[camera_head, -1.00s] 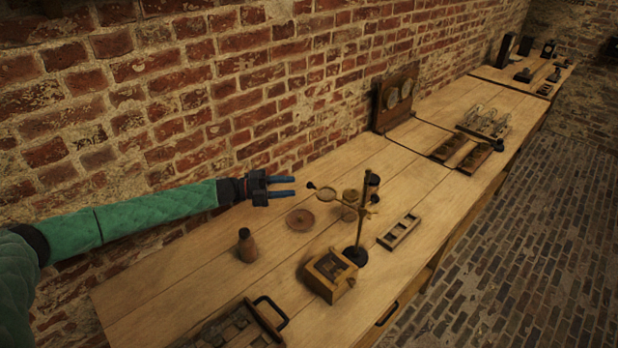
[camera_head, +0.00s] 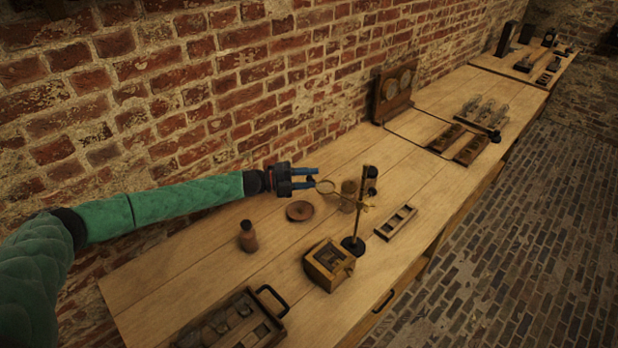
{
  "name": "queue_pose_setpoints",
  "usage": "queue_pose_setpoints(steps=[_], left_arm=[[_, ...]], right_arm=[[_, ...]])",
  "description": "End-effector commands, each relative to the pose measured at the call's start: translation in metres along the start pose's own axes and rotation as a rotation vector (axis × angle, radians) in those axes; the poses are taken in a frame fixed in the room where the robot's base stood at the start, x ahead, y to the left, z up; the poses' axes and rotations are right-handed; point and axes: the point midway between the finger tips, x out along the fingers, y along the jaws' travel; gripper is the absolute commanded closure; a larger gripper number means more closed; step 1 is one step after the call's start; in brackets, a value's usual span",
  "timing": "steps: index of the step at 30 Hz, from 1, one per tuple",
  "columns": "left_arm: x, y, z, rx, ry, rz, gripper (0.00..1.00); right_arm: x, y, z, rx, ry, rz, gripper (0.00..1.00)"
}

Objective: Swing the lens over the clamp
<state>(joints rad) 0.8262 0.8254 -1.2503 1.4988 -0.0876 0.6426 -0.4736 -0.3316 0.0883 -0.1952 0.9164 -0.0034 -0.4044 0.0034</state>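A round brass-rimmed lens (camera_head: 326,187) sits on a thin arm from a brass stand post (camera_head: 359,215) with a dark round base (camera_head: 353,246). A small brass cross piece (camera_head: 366,207) on the post may be the clamp; I cannot tell for sure. My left gripper (camera_head: 315,177) points right at the lens's left side. Its two blue fingers are apart, one on each side of the small dark knob (camera_head: 311,179) at the lens's outer end. Whether they touch the knob is too small to tell. My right gripper is out of view.
A wooden box (camera_head: 328,264) stands in front of the stand base. A brown dish (camera_head: 299,211), a small bottle (camera_head: 248,237), a slotted wooden rack (camera_head: 396,222) and a handled tray (camera_head: 230,325) are on the bench. The brick wall runs close behind my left arm.

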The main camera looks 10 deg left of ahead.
Motion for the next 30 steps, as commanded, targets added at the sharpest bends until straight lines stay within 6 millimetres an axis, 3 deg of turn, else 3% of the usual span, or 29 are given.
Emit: queue_pose_setpoints(steps=[2, 8, 9, 20, 30], left_arm=[[0.000, 0.000, 0.000, 0.000, 0.000, 0.000, 0.60], [0.000, 0.000, 0.000, 0.000, 0.000, 0.000, 0.98], [0.000, 0.000, 0.000, 0.000, 0.000, 0.000, 1.00], [-0.002, 0.002, -0.003, -0.002, -0.017, 0.000, 1.00], [-0.015, 0.004, -0.020, -0.005, -0.124, -0.001, 1.00]], right_arm=[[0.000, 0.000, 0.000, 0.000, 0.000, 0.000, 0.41], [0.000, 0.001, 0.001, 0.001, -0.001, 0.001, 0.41], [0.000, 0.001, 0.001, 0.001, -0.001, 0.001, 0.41], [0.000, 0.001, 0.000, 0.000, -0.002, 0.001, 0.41], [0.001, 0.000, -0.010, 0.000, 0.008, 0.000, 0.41]])
